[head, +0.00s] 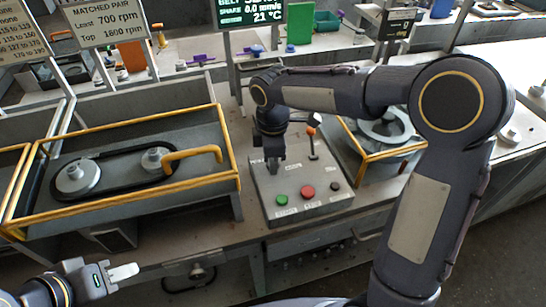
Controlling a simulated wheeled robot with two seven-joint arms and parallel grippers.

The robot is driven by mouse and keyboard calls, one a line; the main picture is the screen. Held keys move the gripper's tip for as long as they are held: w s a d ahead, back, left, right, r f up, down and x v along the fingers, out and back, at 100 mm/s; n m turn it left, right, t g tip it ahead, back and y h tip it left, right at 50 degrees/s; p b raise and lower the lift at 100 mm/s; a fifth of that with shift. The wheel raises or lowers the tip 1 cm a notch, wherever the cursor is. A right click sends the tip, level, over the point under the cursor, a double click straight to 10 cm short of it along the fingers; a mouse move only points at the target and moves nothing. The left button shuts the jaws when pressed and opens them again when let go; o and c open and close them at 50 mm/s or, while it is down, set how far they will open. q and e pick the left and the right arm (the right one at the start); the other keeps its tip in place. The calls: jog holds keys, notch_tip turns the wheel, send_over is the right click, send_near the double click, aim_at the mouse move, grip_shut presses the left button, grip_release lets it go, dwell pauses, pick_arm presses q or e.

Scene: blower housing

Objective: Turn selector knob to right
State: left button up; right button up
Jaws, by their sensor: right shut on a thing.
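The grey control box (325,206) stands on the bench in the middle of the head view. My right gripper (273,168) reaches down from above to the back left of its sloped top. It is shut on the selector knob, which the fingers hide almost fully, so its pointing direction cannot be told. My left gripper (124,272) is at the lower left, away from the box, with pale fingers seen side-on. I cannot tell whether it is open or shut.
The box also carries a green button (282,200), a red button (308,192), a small dark button (335,186) and an orange-tipped lever (311,132). A yellow-edged belt housing (130,201) lies left. Another yellow-edged housing (391,154) stands right, partly behind my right arm.

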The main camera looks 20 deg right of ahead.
jog(key=shift+m, duration=1.6)
jog(key=o, duration=1)
notch_tip(320, 180, up, 8)
jog(key=shift+f, duration=0.1)
